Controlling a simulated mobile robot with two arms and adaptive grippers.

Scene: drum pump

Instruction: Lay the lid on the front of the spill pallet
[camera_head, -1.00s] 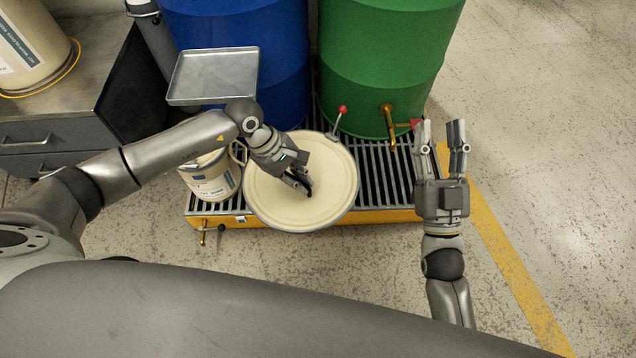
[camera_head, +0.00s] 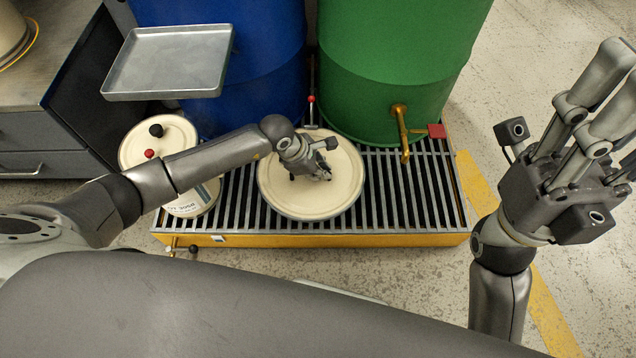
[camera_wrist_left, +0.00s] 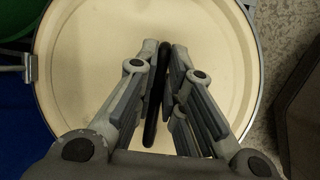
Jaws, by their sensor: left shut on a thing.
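The round cream lid (camera_head: 296,204) lies flat over the slatted grating of the spill pallet (camera_head: 410,195), near its front edge, in front of the gap between the two drums. My left gripper (camera_head: 322,172) is over the lid's middle, shut on its black handle. In the left wrist view, the fingers (camera_wrist_left: 165,70) close on the dark handle (camera_wrist_left: 154,100) with the cream lid (camera_wrist_left: 90,60) below. Whether the lid's underside touches the grating I cannot tell. My right gripper (camera_head: 602,125) is open and empty at the right, away from the pallet.
A blue drum (camera_head: 262,80) and a green drum (camera_head: 395,55) stand at the back, the green one with a brass tap (camera_head: 401,130). Grating right of the lid is clear.

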